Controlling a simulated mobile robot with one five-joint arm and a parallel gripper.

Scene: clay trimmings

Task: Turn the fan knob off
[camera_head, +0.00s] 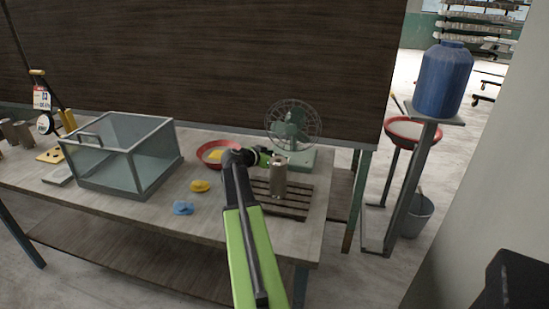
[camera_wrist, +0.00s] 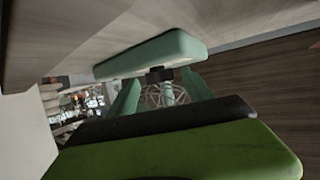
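The fan (camera_head: 292,124) is green with a round wire cage and stands on a green base (camera_head: 296,158) near the back right of the table. In the wrist view the scene is upside down, with the fan's base (camera_wrist: 150,56) at the top and its cage (camera_wrist: 162,95) below. A small dark part (camera_wrist: 160,75) shows at the base; I cannot tell whether it is the knob. My gripper (camera_head: 270,158) is just left of the base in the head view. Its black and green body (camera_wrist: 170,150) fills the bottom of the wrist view, and its fingertips are unclear.
A metal cylinder (camera_head: 278,174) stands on a slatted wooden rack (camera_head: 284,205) close to my gripper. A red bowl (camera_head: 207,148) is to the left, then a glass box (camera_head: 120,155). A yellow piece (camera_head: 200,186) and a blue piece (camera_head: 183,208) lie in front.

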